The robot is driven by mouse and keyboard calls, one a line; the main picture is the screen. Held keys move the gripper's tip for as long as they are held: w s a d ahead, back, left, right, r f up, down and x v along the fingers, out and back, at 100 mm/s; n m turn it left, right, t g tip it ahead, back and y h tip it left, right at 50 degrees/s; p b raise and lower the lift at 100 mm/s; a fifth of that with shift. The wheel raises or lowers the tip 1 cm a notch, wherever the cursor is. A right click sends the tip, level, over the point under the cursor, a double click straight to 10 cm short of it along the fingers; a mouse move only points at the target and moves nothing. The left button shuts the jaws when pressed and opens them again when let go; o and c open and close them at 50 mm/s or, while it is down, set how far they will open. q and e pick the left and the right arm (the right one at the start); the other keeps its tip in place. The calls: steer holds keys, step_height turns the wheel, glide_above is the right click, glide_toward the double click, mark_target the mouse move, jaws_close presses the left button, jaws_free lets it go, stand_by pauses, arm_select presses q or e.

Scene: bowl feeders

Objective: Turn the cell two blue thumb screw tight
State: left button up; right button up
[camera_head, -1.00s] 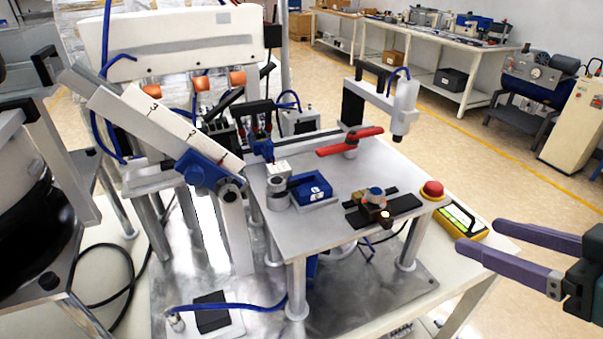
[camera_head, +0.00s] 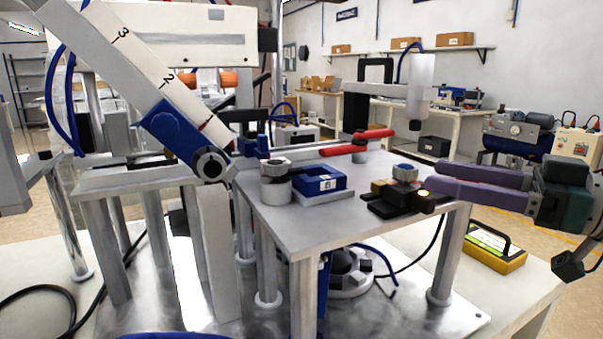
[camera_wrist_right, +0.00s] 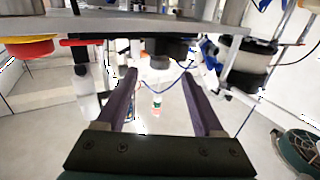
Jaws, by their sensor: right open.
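A round knob with a bluish top (camera_head: 404,171) stands on a small fixture with a black base (camera_head: 395,204) at the right edge of the metal plate. I take it for the blue thumb screw; no cell number is readable on it. My right gripper (camera_head: 435,177) has long purple fingers and comes in level from the right. Its fingers are open and apart, with their tips just right of the knob. In the right wrist view, which looks upside down, the knob (camera_wrist_right: 160,62) shows ahead, between and beyond the fingertips (camera_wrist_right: 158,78). My left gripper is out of view.
A red handle (camera_head: 357,142) and an upright grey cylinder on a black bracket (camera_head: 420,95) stand behind the fixture. A blue block (camera_head: 318,180) and a steel cylinder (camera_head: 275,180) sit on its left. A yellow device (camera_head: 492,248) lies below my right gripper.

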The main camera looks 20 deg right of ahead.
mark_target(406, 167)
steer(key=shift+x, duration=3)
jaws_close()
